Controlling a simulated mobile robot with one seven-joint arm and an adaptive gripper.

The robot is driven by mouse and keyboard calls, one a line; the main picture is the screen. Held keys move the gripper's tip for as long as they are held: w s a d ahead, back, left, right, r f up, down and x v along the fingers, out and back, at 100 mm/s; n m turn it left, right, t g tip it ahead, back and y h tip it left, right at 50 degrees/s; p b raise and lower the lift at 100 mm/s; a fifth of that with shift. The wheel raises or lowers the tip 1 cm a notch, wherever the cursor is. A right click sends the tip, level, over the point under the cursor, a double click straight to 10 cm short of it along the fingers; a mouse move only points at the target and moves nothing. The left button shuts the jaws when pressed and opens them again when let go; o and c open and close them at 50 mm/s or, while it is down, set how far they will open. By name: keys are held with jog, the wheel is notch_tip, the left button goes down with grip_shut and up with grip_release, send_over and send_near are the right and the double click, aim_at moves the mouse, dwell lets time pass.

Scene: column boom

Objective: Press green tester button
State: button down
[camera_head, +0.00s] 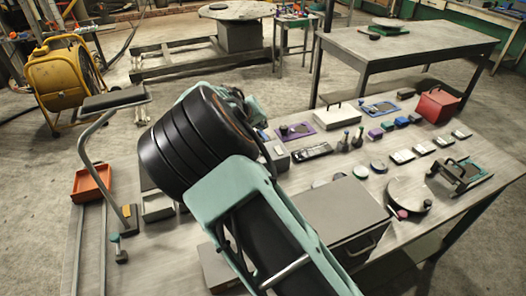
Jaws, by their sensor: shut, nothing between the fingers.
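I cannot pick out a green tester button with certainty. A small round disc with a greenish top (360,171) lies on the table (400,232) right of my arm, among other small discs. A small stand with a teal knob (114,238) is at the table's left. A black flat device (312,151) lies near the middle; no green button can be made out on it. My teal and black arm covers the centre of the view. My gripper cannot be made out and seems hidden behind the arm, so its distance to any button does not show.
A grey box with a handle (345,217) stands close right of my arm. A red box (437,105) is at the far right corner, an orange bin (91,184) at the left. A round plate (409,195) lies near the right edge. Another table (405,45) stands behind.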

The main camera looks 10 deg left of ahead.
aim_at(265, 148)
notch_tip(265, 148, down, 7)
jog(key=b, duration=0.3)
jog(key=shift+f, duration=0.1)
jog(key=shift+f+b, duration=0.35)
jog(key=shift+f, duration=0.05)
jog(key=shift+f, duration=0.1)
dwell(0.9)
jog(key=shift+f+b, duration=0.35)
jog(key=shift+b, duration=0.3)
jog(key=shift+f+b, duration=0.45)
jog(key=shift+b, duration=0.1)
dwell(0.4)
jog(key=shift+r, duration=0.1)
dwell(0.3)
jog(key=shift+r, duration=0.8)
